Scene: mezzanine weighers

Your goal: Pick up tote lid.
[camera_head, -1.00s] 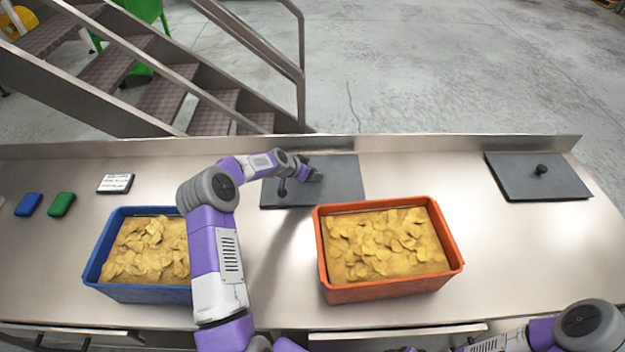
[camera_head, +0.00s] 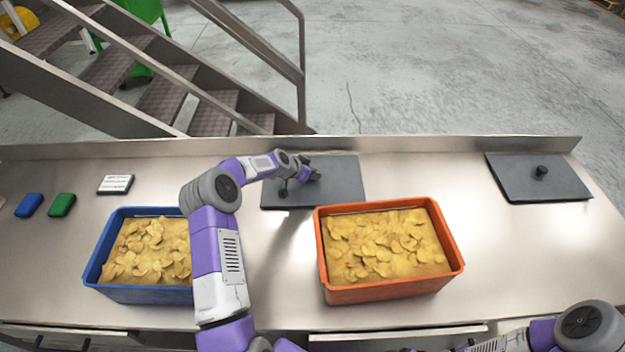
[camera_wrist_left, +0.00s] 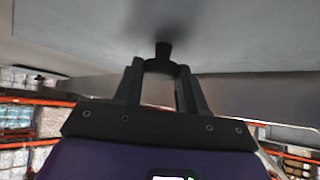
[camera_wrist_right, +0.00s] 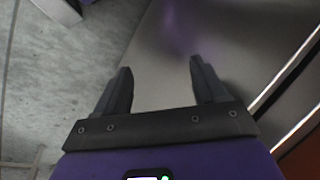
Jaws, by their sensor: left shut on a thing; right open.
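A dark grey tote lid (camera_head: 340,188) lies near the back edge of the counter, behind and between the two totes. My left gripper (camera_head: 314,175) reaches over it from the left and is shut on its small black knob. In the left wrist view the knob (camera_wrist_left: 163,50) shows between the fingertips, with the grey lid (camera_wrist_left: 235,30) filling the top of the picture. I cannot tell whether the lid is clear of the counter. A second grey lid (camera_head: 520,184) with a black knob lies at the right. My right gripper (camera_wrist_right: 160,80) is open and empty.
A blue tote (camera_head: 130,292) and an orange tote (camera_head: 400,290), both filled with chips, stand on the steel counter (camera_head: 500,255). A blue block, a green block (camera_head: 62,204) and a white-labelled box (camera_head: 115,184) lie at left. A raised ledge runs along the back.

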